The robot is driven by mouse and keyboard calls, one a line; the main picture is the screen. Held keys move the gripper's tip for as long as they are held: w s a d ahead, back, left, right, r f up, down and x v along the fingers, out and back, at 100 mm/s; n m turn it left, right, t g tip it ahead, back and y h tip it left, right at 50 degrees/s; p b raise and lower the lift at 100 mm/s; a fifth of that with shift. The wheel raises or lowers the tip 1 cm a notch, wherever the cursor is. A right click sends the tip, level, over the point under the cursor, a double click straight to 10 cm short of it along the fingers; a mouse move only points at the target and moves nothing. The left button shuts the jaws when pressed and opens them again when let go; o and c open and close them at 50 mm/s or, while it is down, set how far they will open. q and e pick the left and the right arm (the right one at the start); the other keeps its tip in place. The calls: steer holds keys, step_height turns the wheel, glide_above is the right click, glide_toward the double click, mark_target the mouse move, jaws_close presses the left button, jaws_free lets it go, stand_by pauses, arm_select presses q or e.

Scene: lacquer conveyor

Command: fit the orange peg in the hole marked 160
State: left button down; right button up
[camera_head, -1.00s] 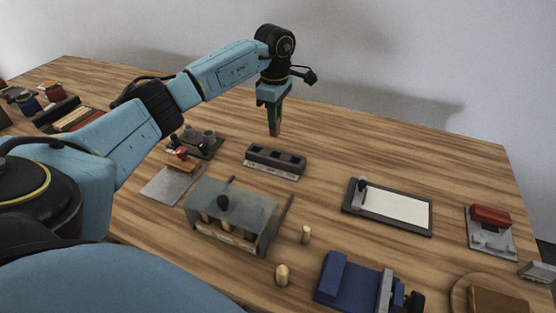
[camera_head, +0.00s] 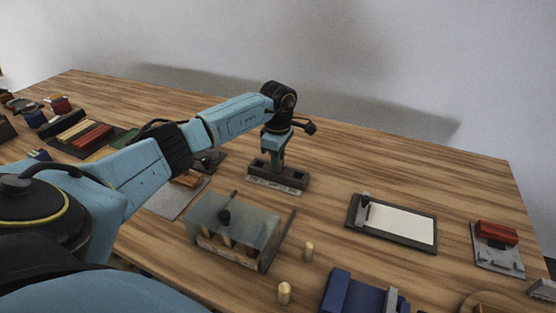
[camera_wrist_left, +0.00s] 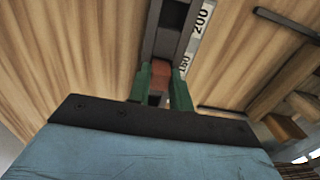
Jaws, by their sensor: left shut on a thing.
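The dark hole block (camera_head: 293,180) stands on the table with a pale label strip along its front. In the left wrist view the block (camera_wrist_left: 168,42) shows with the marks 200 and 160. My left gripper (camera_head: 276,163) points down over the middle of the block. Its green fingers (camera_wrist_left: 161,80) are shut on the orange peg (camera_wrist_left: 159,66), which is beside the 160 mark. The peg's lower end is hidden, so I cannot tell whether it is inside the hole or just above it. My right gripper is not in view.
A white-topped board (camera_head: 400,224) lies to the right. The table behind the block is clear.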

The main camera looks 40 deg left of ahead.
arm_select(q)
steer(key=c, duration=1.3)
jaws_free()
steer(key=shift+f, duration=0.15)
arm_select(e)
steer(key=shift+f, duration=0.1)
arm_select(q)
steer(key=shift+r, duration=0.2)
step_height(320, 180, up, 12)
steer(key=shift+p, duration=0.45)
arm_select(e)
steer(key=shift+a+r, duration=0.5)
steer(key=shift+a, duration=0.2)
